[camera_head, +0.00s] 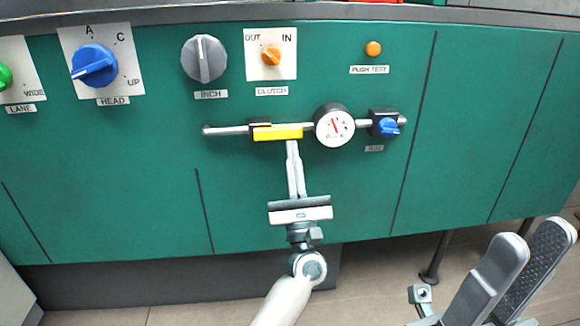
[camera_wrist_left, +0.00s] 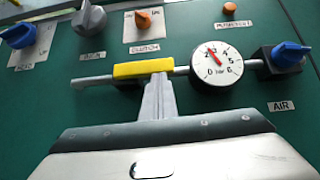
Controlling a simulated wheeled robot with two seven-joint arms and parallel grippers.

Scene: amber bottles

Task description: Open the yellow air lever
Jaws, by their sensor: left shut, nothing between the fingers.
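The yellow air lever (camera_head: 278,134) lies level along a horizontal metal pipe on the green panel, left of the round gauge (camera_head: 334,126). In the left wrist view the yellow lever (camera_wrist_left: 143,68) spans the pipe above my fingers. My left gripper (camera_head: 291,146) is shut and empty, pointing up with its fingertips at the lever's lower edge, right of its middle. I cannot tell whether they touch. The left fingertips also show in the left wrist view (camera_wrist_left: 158,80). My right gripper (camera_head: 534,238) is at the lower right, its two fingers apart and empty, far from the lever.
A blue knob (camera_head: 388,127) is at the pipe's right end, over a label reading AIR (camera_wrist_left: 281,106). Above are a grey INCH knob (camera_head: 204,58), an orange CLUTCH knob (camera_head: 271,55) and an orange push-test button (camera_head: 373,48).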

